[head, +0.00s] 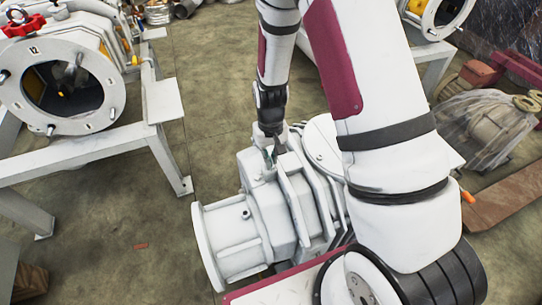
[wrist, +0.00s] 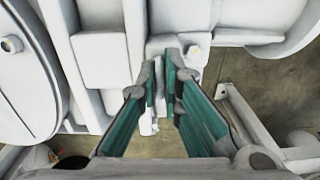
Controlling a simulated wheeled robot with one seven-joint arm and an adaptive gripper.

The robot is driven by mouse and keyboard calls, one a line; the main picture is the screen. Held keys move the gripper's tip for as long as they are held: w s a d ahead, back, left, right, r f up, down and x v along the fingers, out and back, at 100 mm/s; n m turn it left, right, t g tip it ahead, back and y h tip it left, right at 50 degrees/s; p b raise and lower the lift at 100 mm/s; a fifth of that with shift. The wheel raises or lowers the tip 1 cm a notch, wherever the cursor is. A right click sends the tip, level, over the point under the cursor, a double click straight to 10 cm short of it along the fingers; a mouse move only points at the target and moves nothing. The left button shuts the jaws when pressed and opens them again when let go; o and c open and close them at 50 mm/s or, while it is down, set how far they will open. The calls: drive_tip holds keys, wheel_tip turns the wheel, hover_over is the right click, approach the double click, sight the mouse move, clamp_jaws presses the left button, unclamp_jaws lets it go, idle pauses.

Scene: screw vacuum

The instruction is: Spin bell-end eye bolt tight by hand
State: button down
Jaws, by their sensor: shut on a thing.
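The white screw vacuum pump (head: 245,215) lies below my arm in the head view, with a round flange (head: 207,248) at its near left end. My gripper (head: 271,153) points down at the top of the pump housing, near its bell-shaped end. In the wrist view the fingers of my gripper (wrist: 168,68), with teal pads, come close together over a pale block on the pump housing (wrist: 103,52). They are shut on the bell-end eye bolt. The bolt is mostly hidden by the fingertips, and its thread and seat cannot be made out.
Another white machine with a round open port (head: 62,88) stands on a white frame (head: 160,103) at the left. A plastic-wrapped part (head: 484,130) and a rusty beam (head: 505,198) lie at the right.

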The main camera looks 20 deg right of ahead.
drive_tip(key=m+p, duration=0.1)
drive_tip(key=m, duration=0.4)
drive_tip(key=shift+w+a+m, duration=0.1)
drive_tip(key=shift+m, duration=0.3)
idle(0.4)
drive_tip(key=c, duration=1.7)
unclamp_jaws()
drive_tip(key=shift+r, duration=0.15)
wheel_tip(320, 180, up, 12)
drive_tip(key=shift+f, duration=0.1)
